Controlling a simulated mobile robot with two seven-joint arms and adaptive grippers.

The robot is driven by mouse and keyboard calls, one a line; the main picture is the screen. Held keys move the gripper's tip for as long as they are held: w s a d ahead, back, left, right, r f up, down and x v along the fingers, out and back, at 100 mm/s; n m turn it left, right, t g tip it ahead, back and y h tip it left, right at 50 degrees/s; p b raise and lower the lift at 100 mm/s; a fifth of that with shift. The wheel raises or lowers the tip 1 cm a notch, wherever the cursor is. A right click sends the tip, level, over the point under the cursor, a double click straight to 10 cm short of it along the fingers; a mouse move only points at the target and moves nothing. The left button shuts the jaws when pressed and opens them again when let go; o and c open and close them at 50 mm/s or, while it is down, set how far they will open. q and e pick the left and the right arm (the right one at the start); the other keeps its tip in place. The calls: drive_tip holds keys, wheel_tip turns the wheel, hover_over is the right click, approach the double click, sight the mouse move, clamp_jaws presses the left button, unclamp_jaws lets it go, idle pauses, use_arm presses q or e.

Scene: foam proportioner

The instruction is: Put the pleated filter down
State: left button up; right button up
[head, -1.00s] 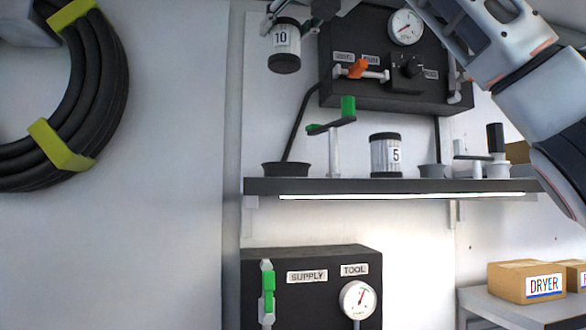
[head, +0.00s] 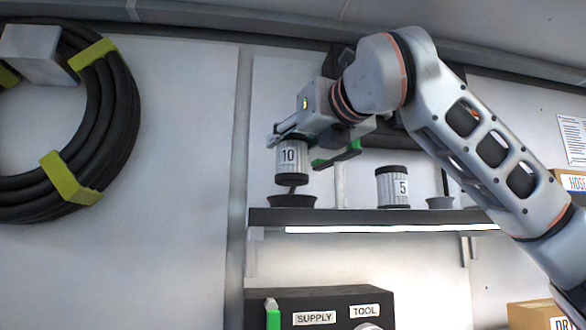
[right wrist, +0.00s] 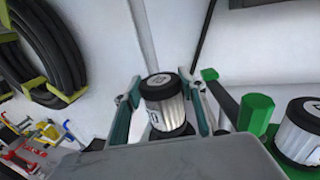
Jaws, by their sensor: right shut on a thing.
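The pleated filter marked 10 (head: 289,160) is a white ribbed cylinder with dark ends. My right gripper (head: 290,138) is shut on its upper part and holds it roughly upright. In the head view it hangs just above a dark shallow bowl (head: 292,201) on the shelf, and a small gap shows between them. In the right wrist view the filter (right wrist: 166,100) sits between the two fingers (right wrist: 164,105), its black cap facing the camera. A second filter marked 5 (head: 393,188) stands on the shelf to the right. My left gripper is not in view.
The shelf (head: 380,217) has a green-handled crank (head: 338,157) close to the right of the held filter, partly behind my gripper. A coiled black hose (head: 125,125) hangs on the wall at left.

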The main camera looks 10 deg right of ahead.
sight(300, 160)
wheel_tip(300, 160, down, 4)
drive_tip(key=shift+r, duration=0.25)
drive_tip(key=shift+f, duration=0.45)
drive_tip(key=shift+s, duration=0.1)
drive_tip(key=shift+f, duration=0.15)
drive_tip(key=o, duration=1.2)
drive_tip(key=shift+o, duration=0.2)
